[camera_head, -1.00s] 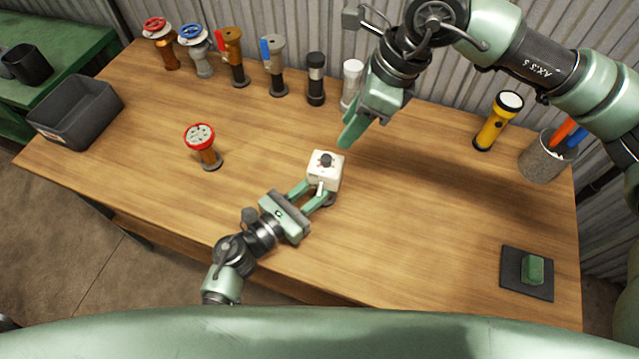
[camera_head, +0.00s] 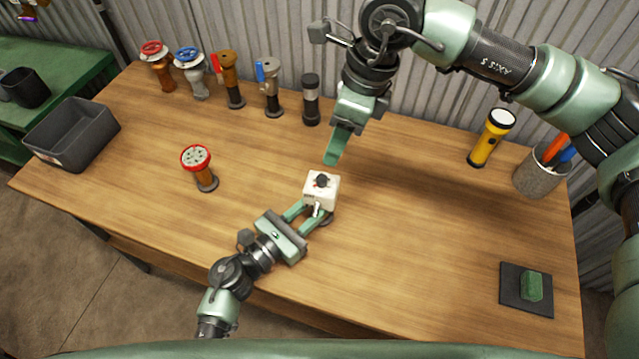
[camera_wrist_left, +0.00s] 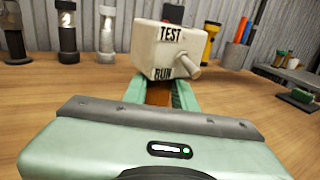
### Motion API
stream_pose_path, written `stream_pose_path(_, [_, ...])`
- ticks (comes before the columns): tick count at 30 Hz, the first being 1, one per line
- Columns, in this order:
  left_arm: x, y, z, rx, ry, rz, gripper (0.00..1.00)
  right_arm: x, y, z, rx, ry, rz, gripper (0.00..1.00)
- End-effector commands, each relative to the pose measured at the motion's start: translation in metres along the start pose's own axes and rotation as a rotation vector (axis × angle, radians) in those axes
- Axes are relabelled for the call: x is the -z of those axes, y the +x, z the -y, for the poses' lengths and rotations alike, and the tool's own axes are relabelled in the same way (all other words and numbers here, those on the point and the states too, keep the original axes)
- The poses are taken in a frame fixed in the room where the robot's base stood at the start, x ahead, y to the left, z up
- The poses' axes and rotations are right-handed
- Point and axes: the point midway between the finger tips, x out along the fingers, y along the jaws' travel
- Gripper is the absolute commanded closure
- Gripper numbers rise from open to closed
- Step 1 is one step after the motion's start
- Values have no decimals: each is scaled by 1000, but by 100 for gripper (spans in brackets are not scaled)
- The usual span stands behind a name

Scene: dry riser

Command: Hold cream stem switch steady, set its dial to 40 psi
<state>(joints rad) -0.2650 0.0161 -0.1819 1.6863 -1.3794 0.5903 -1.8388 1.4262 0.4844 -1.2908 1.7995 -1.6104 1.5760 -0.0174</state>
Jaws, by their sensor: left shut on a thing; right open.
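The cream stem switch (camera_head: 327,196) is a boxy cream head with a black dial (camera_head: 321,181) on top, upright near the table's middle. The left wrist view shows its head (camera_wrist_left: 172,50) with TEST and RUN labels and a pale lever (camera_wrist_left: 188,70) at the right. My left gripper (camera_head: 307,217) is shut on the stem below the head; the fingers hide most of the stem. My right gripper (camera_head: 336,150) is open and empty, pointing down above and behind the switch, apart from the dial. The dial's scale is too small to read.
A red-topped riser piece (camera_head: 197,160) stands to the left. Several valves and fittings (camera_head: 232,85) line the back edge. A grey bin (camera_head: 72,135), yellow flashlight (camera_head: 489,140), pen cup (camera_head: 538,178) and black pad with a green block (camera_head: 515,290) sit around the edges.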

Motion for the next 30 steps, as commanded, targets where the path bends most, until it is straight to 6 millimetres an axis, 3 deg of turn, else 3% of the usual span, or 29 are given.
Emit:
stream_pose_path(6, [0,0,0,1,0,-1,100,-25,-11,-4,33,111,-170,56])
stream_pose_path(12, [1,0,0,1,0,-1,100,-28,-9,-5,52,155,-230,56])
stream_pose_path(30, [0,0,1,2,-1,0,100,-4,90,-2,51,155,-228,56])
